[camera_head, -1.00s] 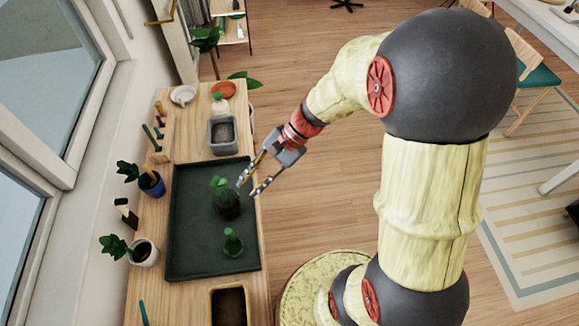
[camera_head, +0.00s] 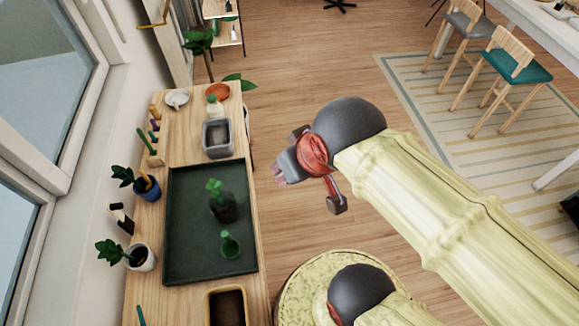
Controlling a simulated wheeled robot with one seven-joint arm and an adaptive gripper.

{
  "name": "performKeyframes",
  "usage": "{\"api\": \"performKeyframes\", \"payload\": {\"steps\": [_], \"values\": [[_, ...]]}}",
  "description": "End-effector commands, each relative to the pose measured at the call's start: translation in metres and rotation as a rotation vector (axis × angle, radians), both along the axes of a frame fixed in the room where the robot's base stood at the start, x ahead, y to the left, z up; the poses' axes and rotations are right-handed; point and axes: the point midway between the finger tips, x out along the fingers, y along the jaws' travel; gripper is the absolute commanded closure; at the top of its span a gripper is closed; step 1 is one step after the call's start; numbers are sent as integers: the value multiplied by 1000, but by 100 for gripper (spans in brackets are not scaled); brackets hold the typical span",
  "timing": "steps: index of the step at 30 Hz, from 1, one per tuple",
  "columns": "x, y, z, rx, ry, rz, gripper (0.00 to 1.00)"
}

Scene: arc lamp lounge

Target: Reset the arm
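My arm (camera_head: 430,205) reaches in from the lower right and its end is folded back over the floor, to the right of the wooden bench. My gripper (camera_head: 280,173) is at the end of the arm, right of the dark green tray (camera_head: 182,262) and apart from it.
A grey bin (camera_head: 217,140), a blue pot (camera_head: 148,189), a white pot (camera_head: 141,258) and a brown box (camera_head: 227,306) share the bench (camera_head: 190,110). Open floor (camera_head: 300,80) lies behind my gripper.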

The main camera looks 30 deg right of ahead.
Motion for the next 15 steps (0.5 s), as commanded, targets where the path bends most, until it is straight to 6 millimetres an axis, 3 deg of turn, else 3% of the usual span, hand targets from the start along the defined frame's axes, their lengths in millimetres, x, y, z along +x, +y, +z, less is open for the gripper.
{"api": "performKeyframes", "payload": {"steps": [8, 15], "values": [[0, 0, -5, 2, 1, -1, 77], [0, 0, -38, 3, 2, -2, 77]]}}
